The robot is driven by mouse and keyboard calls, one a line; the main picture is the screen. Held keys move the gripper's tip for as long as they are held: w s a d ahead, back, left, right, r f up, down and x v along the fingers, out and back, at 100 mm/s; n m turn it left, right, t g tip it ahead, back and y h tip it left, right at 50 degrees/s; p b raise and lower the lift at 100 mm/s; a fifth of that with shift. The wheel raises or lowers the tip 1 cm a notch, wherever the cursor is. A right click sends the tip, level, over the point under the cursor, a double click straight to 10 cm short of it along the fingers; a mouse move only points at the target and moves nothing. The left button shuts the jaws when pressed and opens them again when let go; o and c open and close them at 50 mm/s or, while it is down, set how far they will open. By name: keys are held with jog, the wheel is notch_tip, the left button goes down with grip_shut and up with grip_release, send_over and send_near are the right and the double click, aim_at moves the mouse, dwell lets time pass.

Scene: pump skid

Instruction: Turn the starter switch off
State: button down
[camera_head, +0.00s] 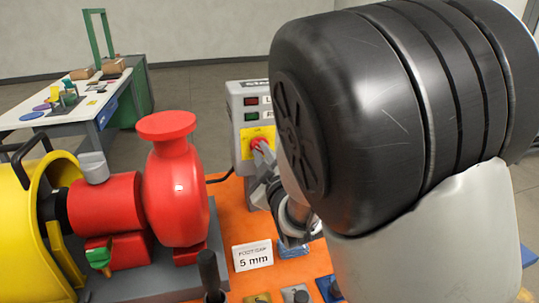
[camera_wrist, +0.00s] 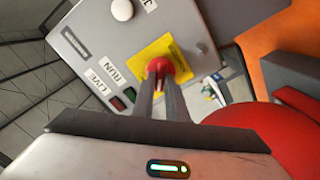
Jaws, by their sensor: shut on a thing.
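The starter switch is a red rotary handle (camera_head: 258,144) on a yellow plate (camera_head: 247,135) on the front of the grey starter box (camera_head: 234,100). In the wrist view the red handle (camera_wrist: 160,68) sits at the middle of the yellow plate (camera_wrist: 150,62). My gripper (camera_wrist: 161,80) has its two fingers on either side of the handle and is shut on it. In the head view my arm covers the right part of the box. The fingers hide part of the handle, and its exact setting is hard to read.
A red pump (camera_head: 175,190) and a yellow guard (camera_head: 30,225) stand left of the box on an orange base (camera_head: 232,200). A "5 mm" card (camera_head: 252,256) stands in front. A white workbench (camera_head: 65,110) is at the far left.

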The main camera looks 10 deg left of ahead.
jog(key=n+b, duration=0.1)
jog(key=n, duration=0.3)
jog(key=shift+f+n, duration=0.1)
jog(key=shift+n, duration=0.2)
jog(key=shift+n+b, duration=0.7)
jog(key=shift+n, duration=1.1)
jog(key=c, duration=1.8)
grip_release()
jog(key=shift+o, duration=0.2)
jog(key=shift+f, duration=0.15)
